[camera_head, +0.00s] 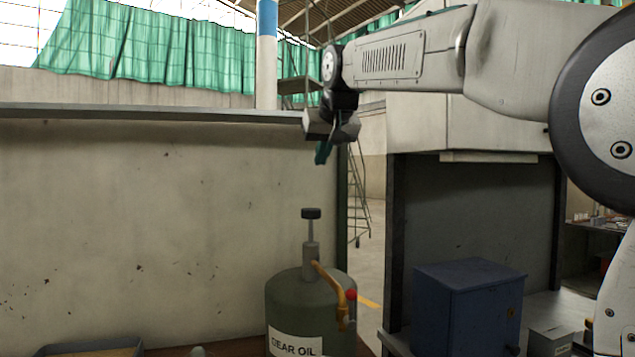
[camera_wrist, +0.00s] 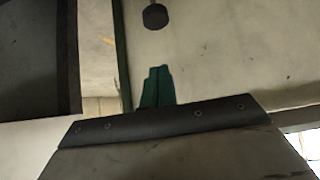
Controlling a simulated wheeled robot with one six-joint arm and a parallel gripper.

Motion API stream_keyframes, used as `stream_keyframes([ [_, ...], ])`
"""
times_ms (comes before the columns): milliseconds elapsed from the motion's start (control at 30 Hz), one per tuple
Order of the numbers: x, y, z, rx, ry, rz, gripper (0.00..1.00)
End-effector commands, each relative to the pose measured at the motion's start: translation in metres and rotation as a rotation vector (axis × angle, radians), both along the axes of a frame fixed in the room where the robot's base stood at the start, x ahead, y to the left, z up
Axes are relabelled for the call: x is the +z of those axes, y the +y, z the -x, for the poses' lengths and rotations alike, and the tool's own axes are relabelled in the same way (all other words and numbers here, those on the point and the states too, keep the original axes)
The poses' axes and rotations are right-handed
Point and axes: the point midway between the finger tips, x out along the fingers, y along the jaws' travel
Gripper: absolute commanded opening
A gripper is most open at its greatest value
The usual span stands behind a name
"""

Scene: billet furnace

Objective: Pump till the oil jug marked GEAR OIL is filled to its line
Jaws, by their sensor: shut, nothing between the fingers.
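A dark green oil can (camera_head: 290,297) with a white label reading GEAR OIL stands at the bottom centre of the head view. A pump rod rises from its neck, topped by a black knob (camera_head: 311,213); the knob also shows at the top of the wrist view (camera_wrist: 155,16). A yellow-orange spout (camera_head: 338,290) curves down its right side. My gripper (camera_head: 323,153) has its teal fingers shut and empty. It hangs above the knob, apart from it. A fill line and a separate jug under the spout cannot be made out.
A red-topped part (camera_head: 351,295) sits beside the spout. A dark tray (camera_head: 125,350) is cut off at lower left. A blue metal box (camera_head: 468,305) stands on a bench at right. A pale wall panel (camera_head: 150,220) fills the left. The air around my gripper looks clear.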

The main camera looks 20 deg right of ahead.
Motion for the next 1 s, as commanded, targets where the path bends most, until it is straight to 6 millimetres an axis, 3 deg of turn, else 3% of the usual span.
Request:
stream_keyframes([
  [467,-0.069,0.000,-0.067,0.000,0.005,0.000,0.00],
  [700,-0.099,0.000,-0.065,-0.001,0.002,0.001,0.00],
  [1000,-0.106,0.000,-0.065,0.000,0.001,0.000,0.00],
])
